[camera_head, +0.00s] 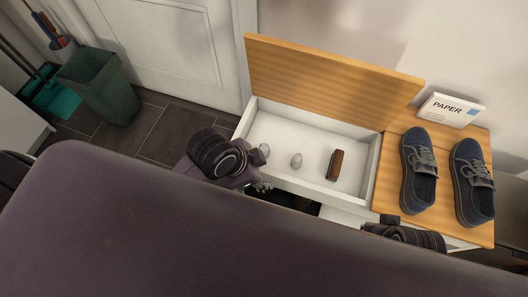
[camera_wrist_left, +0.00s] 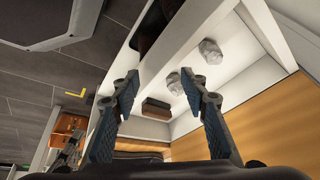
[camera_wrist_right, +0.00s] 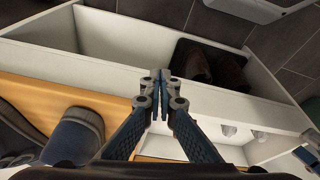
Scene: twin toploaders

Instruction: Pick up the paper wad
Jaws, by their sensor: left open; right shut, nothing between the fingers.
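Two crumpled pale paper wads lie in the open white bench compartment (camera_head: 255,127): a left wad (camera_head: 265,149) and a middle wad (camera_head: 296,160). In the left wrist view they show as an upper wad (camera_wrist_left: 211,51) and a lower wad (camera_wrist_left: 174,83). My left gripper (camera_head: 262,186) is open and empty at the compartment's front side; its spread fingers (camera_wrist_left: 160,78) show in its wrist view. My right gripper (camera_wrist_right: 160,76) is shut and empty, outside the compartment near the bench's front; both wads (camera_wrist_right: 228,130) show partly beyond a white wall.
A brown block-like object (camera_head: 335,165) lies right of the wads. The raised wooden lid (camera_head: 330,85) stands behind. Blue shoes (camera_head: 418,170) and a PAPER box (camera_head: 451,110) sit on the closed right lid. A green bin (camera_head: 103,85) stands far left. Dark shoes (camera_wrist_right: 210,65) lie in a lower compartment.

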